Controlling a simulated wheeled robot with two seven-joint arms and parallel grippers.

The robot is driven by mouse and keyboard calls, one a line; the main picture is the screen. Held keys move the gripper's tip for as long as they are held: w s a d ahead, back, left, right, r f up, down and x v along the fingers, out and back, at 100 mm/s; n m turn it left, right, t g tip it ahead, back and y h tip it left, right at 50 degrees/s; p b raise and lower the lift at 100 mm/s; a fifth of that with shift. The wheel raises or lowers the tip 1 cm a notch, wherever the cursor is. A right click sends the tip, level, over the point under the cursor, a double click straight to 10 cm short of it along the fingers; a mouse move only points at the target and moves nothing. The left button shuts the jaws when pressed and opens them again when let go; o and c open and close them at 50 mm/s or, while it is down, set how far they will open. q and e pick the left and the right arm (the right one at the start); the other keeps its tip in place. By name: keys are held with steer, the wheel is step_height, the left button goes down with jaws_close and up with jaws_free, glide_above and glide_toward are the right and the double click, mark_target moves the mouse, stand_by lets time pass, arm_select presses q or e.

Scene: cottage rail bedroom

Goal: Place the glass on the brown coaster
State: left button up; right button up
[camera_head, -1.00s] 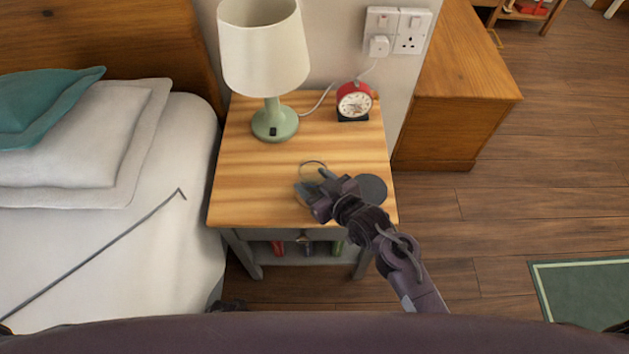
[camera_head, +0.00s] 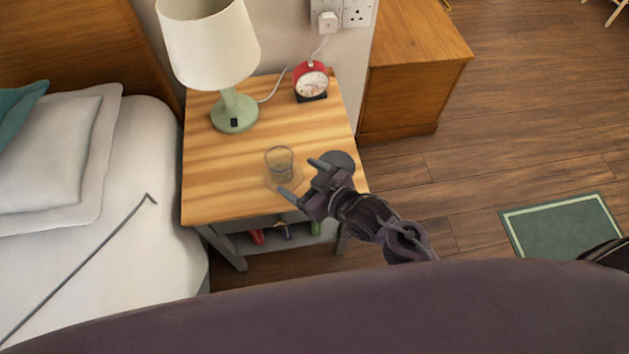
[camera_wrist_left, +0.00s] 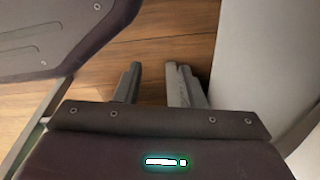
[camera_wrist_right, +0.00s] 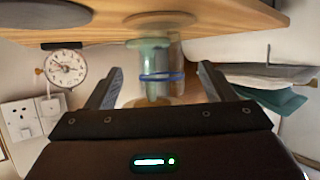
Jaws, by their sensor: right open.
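The clear glass (camera_head: 279,163) stands upright on the wooden nightstand. A faint round brownish disc, seemingly the brown coaster (camera_wrist_right: 157,19), shows under its base in the right wrist view, where the nightstand appears upside down. The glass (camera_wrist_right: 165,72) has a blue band there and lies ahead of the fingers, between their lines. My right gripper (camera_head: 300,178) is open and empty, just right of and in front of the glass, apart from it. My left gripper (camera_wrist_left: 152,82) has its fingers apart with nothing between them, over the floor beside the bed.
A dark grey round coaster (camera_head: 340,161) lies at the nightstand's (camera_head: 215,190) right edge, behind my right gripper. A green lamp (camera_head: 234,112) and a red alarm clock (camera_head: 311,82) stand at the back. The bed (camera_head: 140,215) is close on the left.

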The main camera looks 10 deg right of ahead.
steer(key=shift+v, duration=2.35)
